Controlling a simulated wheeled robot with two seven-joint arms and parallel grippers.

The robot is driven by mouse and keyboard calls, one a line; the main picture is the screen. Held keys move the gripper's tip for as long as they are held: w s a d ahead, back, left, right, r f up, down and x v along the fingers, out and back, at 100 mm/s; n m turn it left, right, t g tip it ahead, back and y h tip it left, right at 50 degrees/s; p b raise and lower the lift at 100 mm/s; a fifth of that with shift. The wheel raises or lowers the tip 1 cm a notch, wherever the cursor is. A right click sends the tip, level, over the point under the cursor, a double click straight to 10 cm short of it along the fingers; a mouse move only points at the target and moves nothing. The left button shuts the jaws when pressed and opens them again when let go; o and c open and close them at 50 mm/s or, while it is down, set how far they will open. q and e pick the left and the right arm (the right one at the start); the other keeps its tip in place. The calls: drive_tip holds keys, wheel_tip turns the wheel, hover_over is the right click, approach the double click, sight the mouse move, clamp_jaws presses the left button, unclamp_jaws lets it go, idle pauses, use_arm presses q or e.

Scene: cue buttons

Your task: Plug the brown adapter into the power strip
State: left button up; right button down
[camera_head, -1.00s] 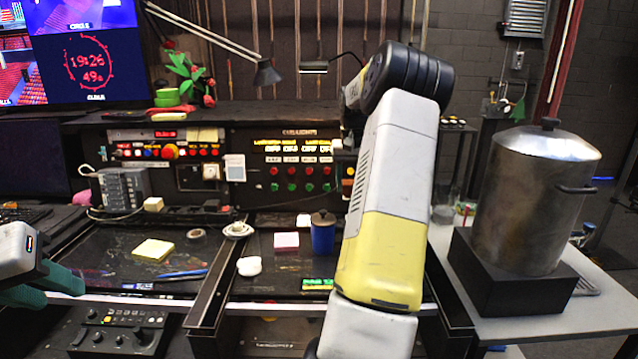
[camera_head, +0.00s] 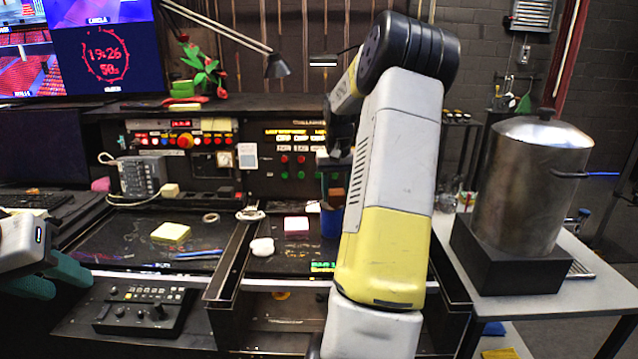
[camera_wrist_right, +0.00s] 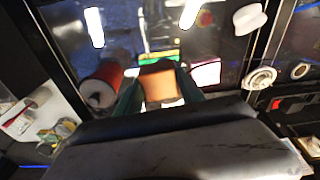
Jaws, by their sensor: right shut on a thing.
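The brown adapter (camera_wrist_right: 158,82) is between the green fingers of my right gripper (camera_wrist_right: 158,92) in the right wrist view. The gripper is shut on it. In the head view a small brown patch of the adapter (camera_head: 337,192) shows below my right gripper (camera_head: 335,180), above the blue container and partly hidden by my forearm. The dark power strip (camera_head: 212,197) lies at the back of the desk, left of the held adapter and apart from it. My left gripper (camera_head: 50,278) is at the left edge, its teal fingers apart and empty.
A blue container (camera_head: 331,222) stands just below the right gripper. A white cable coil (camera_head: 250,214), a pink pad (camera_head: 296,225), a white lump (camera_head: 262,247) and a yellow pad (camera_head: 171,233) lie on the desk. A large metal pot (camera_head: 530,190) stands at right.

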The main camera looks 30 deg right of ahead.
drive_tip(key=s+a+f+n, duration=0.1)
drive_tip(key=a+f, duration=0.2)
drive_tip(key=a, duration=0.6)
drive_tip(key=s+a+f+n, duration=0.2)
drive_tip(key=a+f, duration=0.2)
drive_tip(key=a, duration=0.5)
drive_tip(key=s+a+f+n, duration=0.1)
drive_tip(key=s+a+f, duration=0.1)
drive_tip(key=a, duration=0.7)
drive_tip(key=shift+f+n+y, duration=0.3)
drive_tip(key=shift+f, duration=0.4)
